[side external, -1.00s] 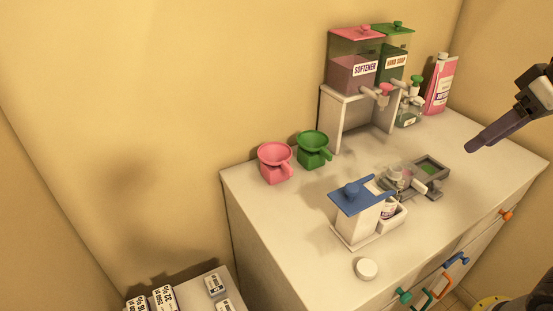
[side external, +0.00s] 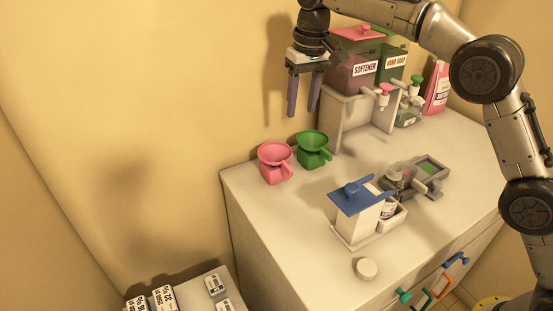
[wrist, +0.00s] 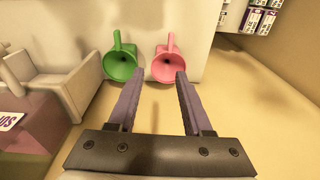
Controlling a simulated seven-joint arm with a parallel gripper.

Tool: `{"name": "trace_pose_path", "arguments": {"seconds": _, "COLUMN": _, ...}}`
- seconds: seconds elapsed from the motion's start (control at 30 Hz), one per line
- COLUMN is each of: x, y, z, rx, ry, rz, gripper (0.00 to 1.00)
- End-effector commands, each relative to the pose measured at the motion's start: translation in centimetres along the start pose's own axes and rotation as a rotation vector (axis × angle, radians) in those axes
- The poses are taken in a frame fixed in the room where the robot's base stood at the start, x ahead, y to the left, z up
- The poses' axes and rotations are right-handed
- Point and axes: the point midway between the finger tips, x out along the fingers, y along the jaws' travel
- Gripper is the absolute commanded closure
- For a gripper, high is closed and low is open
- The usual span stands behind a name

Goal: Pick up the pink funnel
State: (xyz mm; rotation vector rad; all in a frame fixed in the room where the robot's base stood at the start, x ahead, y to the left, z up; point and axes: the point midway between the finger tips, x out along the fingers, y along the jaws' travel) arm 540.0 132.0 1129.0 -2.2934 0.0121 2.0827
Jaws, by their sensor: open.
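The pink funnel (side external: 275,161) stands upright on the left back corner of the white cabinet top, its handle toward the right front. It also shows in the wrist view (wrist: 166,64), ahead of the right finger. A green funnel (side external: 314,149) stands close beside it on the right; in the wrist view it is on the left (wrist: 120,64). My gripper (side external: 303,113) is open and empty, pointing down in the air. In the side view its fingers appear above the green funnel.
The dispenser stand (side external: 338,110) with softener and hand soap rises to the right of the funnels. A blue-lidded box (side external: 360,194), a grey tray (side external: 428,172) and a white round cap (side external: 366,269) are on the cabinet top (side external: 290,215). Left of the pink funnel is the cabinet's edge.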

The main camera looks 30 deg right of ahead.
Motion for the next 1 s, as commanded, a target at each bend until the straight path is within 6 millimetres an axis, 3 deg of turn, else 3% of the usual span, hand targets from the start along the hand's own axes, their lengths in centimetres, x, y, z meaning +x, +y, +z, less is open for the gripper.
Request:
{"name": "trace_pose_path", "arguments": {"seconds": 0.03, "x": 1.9, "y": -0.7, "z": -0.5, "rx": -0.01, "ry": -0.022, "rz": 0.005, "gripper": 0.5}}
{"name": "trace_pose_path", "arguments": {"seconds": 0.1, "x": 4.0, "y": -1.4, "z": -0.6, "rx": -0.02, "ry": -0.052, "rz": 0.013, "gripper": 0.5}}
{"name": "trace_pose_path", "arguments": {"seconds": 0.2, "x": 6.1, "y": -1.9, "z": -0.4, "rx": -0.03, "ry": -0.087, "rz": 0.023, "gripper": 0.5}}
{"name": "trace_pose_path", "arguments": {"seconds": 0.37, "x": 7.9, "y": -2.2, "z": -0.1, "rx": -0.038, "ry": -0.1, "rz": 0.027, "gripper": 0.5}}
{"name": "trace_pose_path", "arguments": {"seconds": 0.7, "x": 13.9, "y": -2.0, "z": 0.4, "rx": -0.036, "ry": -0.099, "rz": 0.026, "gripper": 0.5}}
{"name": "trace_pose_path", "arguments": {"seconds": 1.0, "x": 16.2, "y": -2.1, "z": 0.5, "rx": -0.037, "ry": -0.098, "rz": 0.026, "gripper": 0.5}}
